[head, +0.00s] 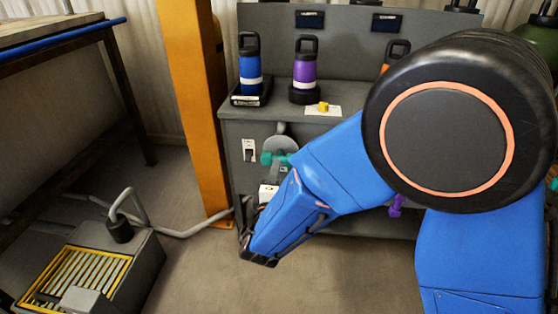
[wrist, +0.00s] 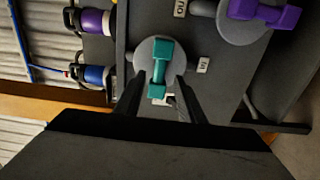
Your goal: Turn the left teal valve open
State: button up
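The left teal valve (wrist: 158,70) is a bar handle on a round grey disc, fixed to a grey panel. In the wrist view it lies near the middle, with its bar running up and down the picture. My gripper (wrist: 161,80) is open, with one dark finger on each side of the lower part of the bar. Gaps show on both sides; I cannot tell how far the tips are from the panel. In the head view the teal valve (head: 267,158) is on the cabinet front, its bar roughly level and partly behind my blue arm. The gripper's fingers are not clear there.
A purple valve (wrist: 264,14) is beside the teal one. A blue bottle (head: 250,66) and a purple bottle (head: 304,70) stand on the grey cabinet (head: 232,114). An orange post (head: 191,100) is close on the left. A grey box with a yellow grille (head: 75,276) stands on the floor.

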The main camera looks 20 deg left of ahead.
jog(key=x, duration=0.7)
jog(key=shift+w, duration=0.25)
grip_shut()
